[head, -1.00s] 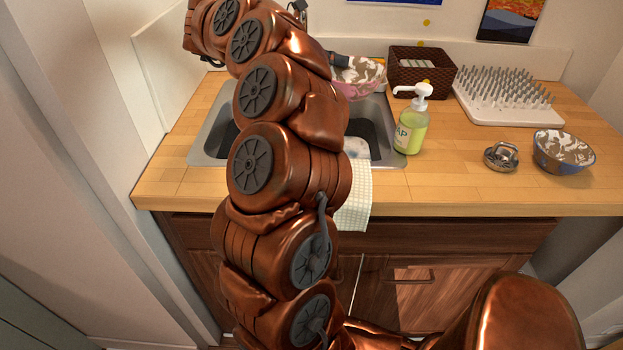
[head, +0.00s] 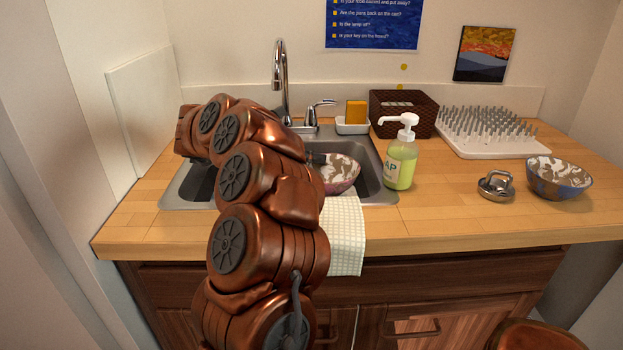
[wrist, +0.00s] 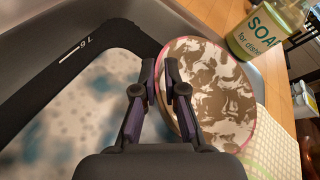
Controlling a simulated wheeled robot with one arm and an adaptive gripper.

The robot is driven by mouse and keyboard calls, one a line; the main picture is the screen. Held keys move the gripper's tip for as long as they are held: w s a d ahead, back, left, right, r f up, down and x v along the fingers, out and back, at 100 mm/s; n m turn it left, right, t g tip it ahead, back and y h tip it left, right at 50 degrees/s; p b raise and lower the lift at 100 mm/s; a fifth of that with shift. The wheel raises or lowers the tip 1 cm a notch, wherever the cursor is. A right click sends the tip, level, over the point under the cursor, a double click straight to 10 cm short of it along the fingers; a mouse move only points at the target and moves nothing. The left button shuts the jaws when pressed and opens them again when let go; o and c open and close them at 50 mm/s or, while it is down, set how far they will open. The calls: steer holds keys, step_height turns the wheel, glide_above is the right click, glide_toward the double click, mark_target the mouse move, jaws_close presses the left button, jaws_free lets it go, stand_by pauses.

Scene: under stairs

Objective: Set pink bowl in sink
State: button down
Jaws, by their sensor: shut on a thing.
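The pink bowl (head: 341,174) has a pink outside and a brown-and-white patterned inside. In the head view it is at the right side of the metal sink (head: 377,189), low within the basin opening. In the wrist view the bowl (wrist: 222,85) is tilted, and my gripper (wrist: 164,92) is shut on its left rim. The gripper tips (head: 314,158) show only partly in the head view, behind my arm. Whether the bowl touches the basin floor cannot be told. My arm hides the left and middle of the sink.
A green soap bottle (head: 401,165) stands just right of the sink. A checkered towel (head: 344,235) hangs over the front edge. The faucet (head: 281,80) rises behind.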

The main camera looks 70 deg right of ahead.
steer(key=f, duration=0.7)
steer(key=shift+d+f, duration=0.15)
steer(key=shift+d, duration=0.05)
steer(key=w+d, duration=0.1)
steer(key=d, duration=0.1)
steer(key=w+d+p, duration=0.1)
steer(key=d, duration=0.1)
steer(key=w+d+f, duration=0.1)
steer(key=d, duration=0.2)
steer(key=shift+w, duration=0.15)
steer(key=shift+f, duration=0.1)
steer(key=shift+f+b, duration=0.6)
steer(key=shift+b, duration=0.25)
stand_by(0.4)
steer(key=c, duration=1.2)
jaws_free()
steer(key=shift+c, duration=0.2)
